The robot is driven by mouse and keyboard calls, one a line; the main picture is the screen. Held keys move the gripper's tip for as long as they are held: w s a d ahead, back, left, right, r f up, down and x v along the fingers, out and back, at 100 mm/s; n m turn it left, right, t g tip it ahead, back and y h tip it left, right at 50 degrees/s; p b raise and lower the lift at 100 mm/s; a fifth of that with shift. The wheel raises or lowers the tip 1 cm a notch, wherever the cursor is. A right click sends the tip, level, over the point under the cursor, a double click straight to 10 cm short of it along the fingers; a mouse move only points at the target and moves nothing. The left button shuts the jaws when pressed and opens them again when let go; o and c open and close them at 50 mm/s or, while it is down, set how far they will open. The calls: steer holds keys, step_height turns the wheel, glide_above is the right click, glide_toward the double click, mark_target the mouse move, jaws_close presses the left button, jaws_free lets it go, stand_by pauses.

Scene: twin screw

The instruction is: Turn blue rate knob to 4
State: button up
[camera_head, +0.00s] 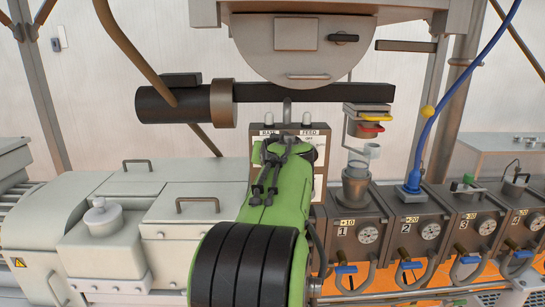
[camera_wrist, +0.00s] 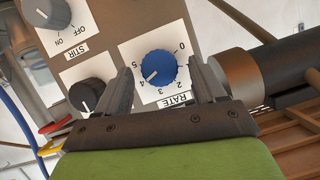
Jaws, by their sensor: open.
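The blue rate knob (camera_wrist: 158,67) sits on a white dial plate marked 0 to 5 and RATE, which appears upside down in the wrist view. Its white pointer mark slants to the lower left, toward the 4. My gripper (camera_wrist: 160,71) is open, with one finger on each side of the knob. Gaps show between the fingers and the knob, and I cannot tell how deep the fingertips reach. In the head view my green arm hides the knob and most of the control panel (camera_head: 257,134).
In the wrist view a grey STIR knob (camera_wrist: 46,11) and a black knob (camera_wrist: 87,95) lie left of the blue one. A dark cylinder (camera_head: 170,103) with a bar crosses above the panel. Several numbered feeder units (camera_head: 352,224) stand at right.

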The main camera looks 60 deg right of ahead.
steer(key=b+v, duration=0.2)
steer(key=v, duration=1.3)
steer(key=shift+a, duration=0.1)
steer(key=w+a+f+n+t+y, duration=0.1)
steer(key=w+a+f+n+y, duration=0.25)
steer(key=a, duration=0.35)
steer(key=w+a+f+n+y, duration=0.2)
steer(key=a+f, duration=0.3)
steer(key=a, duration=0.2)
steer(key=w+a+f+n+t+y, duration=0.1)
steer(key=w+a+f+n+y, duration=0.2)
steer(key=a, duration=0.4)
steer(key=s+a+f+n+g+y, duration=0.1)
steer(key=s+a+f+n, duration=0.1)
steer(key=a+f, duration=0.4)
steer(key=s+a+f+n+g+y, duration=0.2)
steer(key=s+a+f+n, duration=0.1)
steer(key=a+f, duration=0.4)
steer(key=shift+s+a+f+n+g, duration=0.35)
steer(key=shift+s+a, duration=0.1)
steer(key=shift+s, duration=0.35)
